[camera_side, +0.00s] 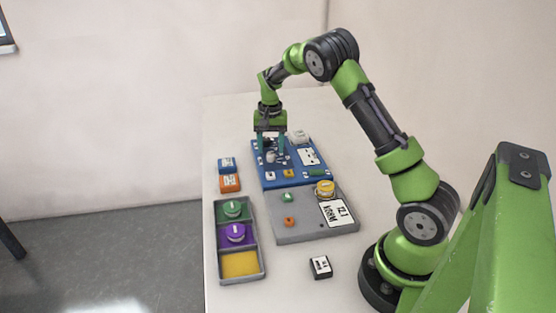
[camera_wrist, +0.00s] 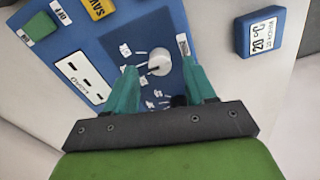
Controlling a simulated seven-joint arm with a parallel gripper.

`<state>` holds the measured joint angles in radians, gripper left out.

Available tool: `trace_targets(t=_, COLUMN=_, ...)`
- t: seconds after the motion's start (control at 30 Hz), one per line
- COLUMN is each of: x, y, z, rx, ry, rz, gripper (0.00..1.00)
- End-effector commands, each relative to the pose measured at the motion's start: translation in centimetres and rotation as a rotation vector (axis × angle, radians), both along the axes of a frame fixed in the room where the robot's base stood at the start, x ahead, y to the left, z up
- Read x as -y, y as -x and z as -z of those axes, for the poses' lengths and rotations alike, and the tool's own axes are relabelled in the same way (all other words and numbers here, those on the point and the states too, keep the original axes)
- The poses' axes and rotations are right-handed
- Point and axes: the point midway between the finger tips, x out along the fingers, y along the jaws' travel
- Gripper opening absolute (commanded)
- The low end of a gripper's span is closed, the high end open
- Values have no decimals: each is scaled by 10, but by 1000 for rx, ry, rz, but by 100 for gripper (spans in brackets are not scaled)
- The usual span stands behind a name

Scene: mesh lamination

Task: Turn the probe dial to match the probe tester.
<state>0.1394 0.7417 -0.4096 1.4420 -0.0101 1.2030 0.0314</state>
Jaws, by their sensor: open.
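A small white round dial (camera_wrist: 160,62) sits on a dark blue field of the blue panel, with small white labels around it that are too small to read. It also shows in the side view (camera_side: 270,157), partly hidden by my fingers. My gripper (camera_side: 270,151) points down over it, teal fingers open on either side; the wrist view shows the fingers (camera_wrist: 160,78) apart, and I cannot tell whether they touch the dial. A blue block (camera_wrist: 262,34) labelled 20 °C, which looks like the tester, stands off the panel; it is also in the side view (camera_side: 227,165).
The blue panel (camera_side: 318,175) also bears a yellow button (camera_wrist: 98,8) and a slotted white plate (camera_wrist: 82,75).

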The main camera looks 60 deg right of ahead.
Motion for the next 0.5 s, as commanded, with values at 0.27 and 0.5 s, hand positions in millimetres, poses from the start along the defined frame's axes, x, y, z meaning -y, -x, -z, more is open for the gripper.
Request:
trace_targets(t=0.27, x=1, y=-1, z=-70, rx=6, ry=2, rz=1, gripper=55)
trace_targets(t=0.5, x=0, y=0, z=-120, rx=4, ry=2, rz=0, gripper=55)
